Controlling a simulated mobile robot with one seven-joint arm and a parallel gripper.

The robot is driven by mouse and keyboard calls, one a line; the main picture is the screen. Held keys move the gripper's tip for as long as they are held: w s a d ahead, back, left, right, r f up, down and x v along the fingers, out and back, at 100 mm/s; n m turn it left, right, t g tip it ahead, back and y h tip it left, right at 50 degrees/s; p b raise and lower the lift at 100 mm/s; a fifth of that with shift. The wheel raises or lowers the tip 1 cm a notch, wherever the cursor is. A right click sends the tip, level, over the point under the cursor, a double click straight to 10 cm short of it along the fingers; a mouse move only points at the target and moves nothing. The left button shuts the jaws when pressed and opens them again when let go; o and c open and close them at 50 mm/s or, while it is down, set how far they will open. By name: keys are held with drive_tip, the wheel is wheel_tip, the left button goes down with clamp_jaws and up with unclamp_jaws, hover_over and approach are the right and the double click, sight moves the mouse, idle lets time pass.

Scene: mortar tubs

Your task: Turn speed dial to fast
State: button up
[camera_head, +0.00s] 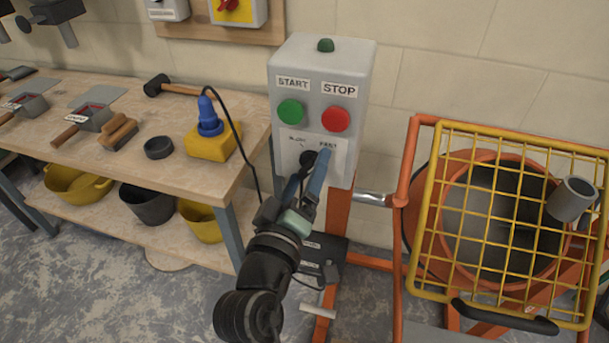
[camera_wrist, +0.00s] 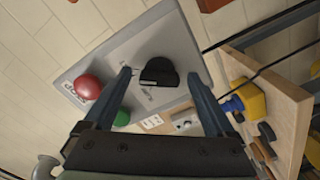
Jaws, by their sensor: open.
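The grey control box (camera_head: 353,52) stands on an orange post. The black speed dial (camera_head: 307,158) is on its lower front, below the SLOW and FAST labels. In the wrist view the dial (camera_wrist: 158,72) is a black knob. My gripper (camera_head: 316,163) is at the lower front of the box, with one finger beside the FAST label. In the wrist view my gripper (camera_wrist: 159,76) is open, with one finger on each side of the dial and gaps between. I cannot tell where the dial points.
A green START button (camera_head: 291,111) and a red STOP button (camera_head: 336,119) sit above the dial. The orange mixer with its yellow grid (camera_head: 482,215) stands at the right. A workbench (camera_head: 190,177) with tools and a yellow-blue plug (camera_head: 209,140) is at the left.

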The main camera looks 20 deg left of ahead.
drive_tip(key=s+b, duration=0.2)
drive_tip(key=s, duration=1.1)
drive_tip(key=w+d+r+m+t, duration=0.3)
drive_tip(key=d+r+m, duration=0.1)
drive_tip(key=r, duration=0.7)
drive_tip(key=w+d+r+m+t, duration=0.2)
drive_tip(key=w+d+r+m, duration=0.15)
drive_tip(key=r, duration=0.75)
drive_tip(key=s+d+r+m+t+p, duration=0.1)
drive_tip(key=r+p, duration=0.6)
drive_tip(key=r, duration=0.8)
drive_tip(key=s+d+r+m+t+p, duration=0.2)
drive_tip(key=s+r+p, duration=0.3)
drive_tip(key=r, duration=1)
drive_tip(key=shift+d+t+p, duration=0.45)
drive_tip(key=shift+t+p, duration=0.25)
drive_tip(key=shift+p, duration=0.4)
drive_tip(key=shift+s, duration=0.1)
